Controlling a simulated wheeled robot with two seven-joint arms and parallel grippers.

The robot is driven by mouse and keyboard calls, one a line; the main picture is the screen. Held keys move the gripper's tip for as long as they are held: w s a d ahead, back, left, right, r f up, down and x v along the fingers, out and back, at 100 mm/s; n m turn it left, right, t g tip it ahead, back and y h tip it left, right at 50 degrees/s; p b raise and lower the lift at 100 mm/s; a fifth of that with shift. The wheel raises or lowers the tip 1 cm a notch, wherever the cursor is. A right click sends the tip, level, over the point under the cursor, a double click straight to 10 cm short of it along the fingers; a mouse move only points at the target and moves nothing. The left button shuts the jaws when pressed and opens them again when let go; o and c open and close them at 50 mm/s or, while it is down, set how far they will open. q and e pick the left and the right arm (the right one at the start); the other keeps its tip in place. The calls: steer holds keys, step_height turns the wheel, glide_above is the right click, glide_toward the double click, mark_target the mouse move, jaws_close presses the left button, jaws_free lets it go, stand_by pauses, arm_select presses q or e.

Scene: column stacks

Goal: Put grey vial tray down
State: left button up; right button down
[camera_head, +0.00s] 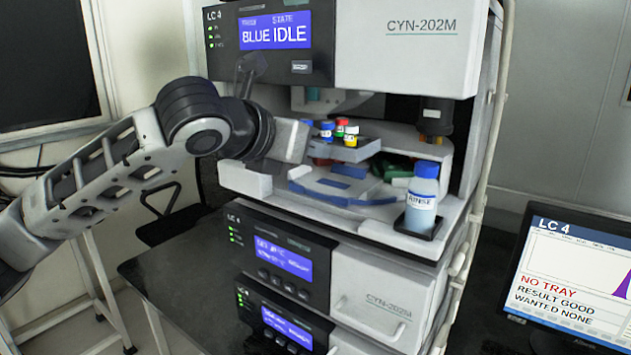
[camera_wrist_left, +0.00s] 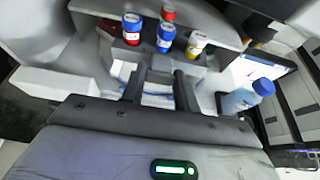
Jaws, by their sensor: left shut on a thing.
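My left gripper (camera_head: 304,142) reaches in from the left and is shut on the tray's near left side. The tray seems to hang above the bay's blue-edged plate (camera_head: 345,190); its underside clearance is hard to judge. In the left wrist view the two fingers (camera_wrist_left: 161,84) point at the tray, with the capped vials (camera_wrist_left: 165,34) upright beyond them. My right gripper is not in view.
A blue-capped rinse bottle (camera_head: 422,195) stands at the bay's front right corner. Green and red-brown things (camera_head: 393,168) lie behind the tray. The unit's upper housing (camera_head: 415,45) overhangs the bay. A monitor (camera_head: 575,275) at right reads "NO TRAY".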

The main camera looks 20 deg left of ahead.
arm_select(q)
step_height(320, 180, down, 2)
steer(key=shift+f, duration=1.95)
steer(key=o, duration=1)
steer(key=shift+s, duration=0.1)
steer(key=v, duration=1.2)
